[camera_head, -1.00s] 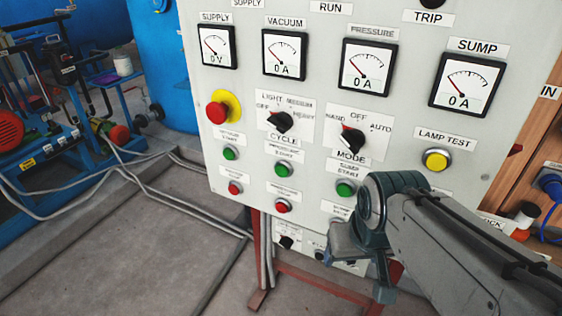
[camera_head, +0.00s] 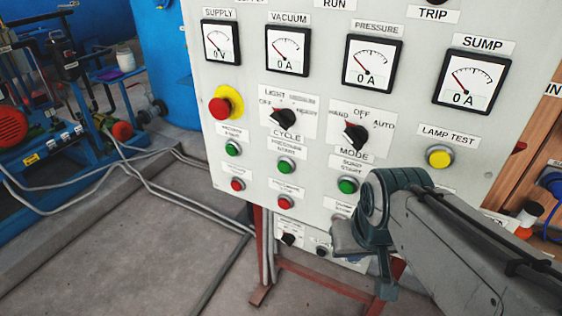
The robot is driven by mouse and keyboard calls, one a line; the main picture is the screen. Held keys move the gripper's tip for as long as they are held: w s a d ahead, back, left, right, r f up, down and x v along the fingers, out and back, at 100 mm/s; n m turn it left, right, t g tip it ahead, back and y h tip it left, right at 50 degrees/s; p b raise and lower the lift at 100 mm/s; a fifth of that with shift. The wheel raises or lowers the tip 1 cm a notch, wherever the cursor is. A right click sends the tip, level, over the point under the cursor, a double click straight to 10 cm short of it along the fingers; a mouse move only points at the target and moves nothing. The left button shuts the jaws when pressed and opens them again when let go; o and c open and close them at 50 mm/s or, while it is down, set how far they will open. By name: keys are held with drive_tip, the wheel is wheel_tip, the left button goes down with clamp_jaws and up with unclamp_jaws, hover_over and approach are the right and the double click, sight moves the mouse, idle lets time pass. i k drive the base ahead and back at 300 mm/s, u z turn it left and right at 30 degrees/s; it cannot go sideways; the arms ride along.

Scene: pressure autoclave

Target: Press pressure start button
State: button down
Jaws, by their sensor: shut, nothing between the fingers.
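The pressure start button (camera_head: 286,166) is the middle green button in a row on the pale control panel, under a blurry label that seems to read "PRESSURE START". A red button (camera_head: 285,202) sits right below it. My gripper (camera_head: 346,240) is low and right of the pressure start button, apart from it, in front of the panel's lower part. It appears shut and empty, though its fingertips are small and partly hidden by my wrist.
Another green button (camera_head: 232,149) is to the left. A red emergency stop (camera_head: 219,108) on yellow, two rotary knobs (camera_head: 283,119) (camera_head: 355,137) and a yellow lamp test button (camera_head: 439,157) surround the row. Gauges line the top. Cables (camera_head: 150,188) run over the floor.

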sight(283, 167)
drive_tip(key=u, duration=2.75)
drive_tip(key=k, duration=1)
drive_tip(key=z, duration=1.9)
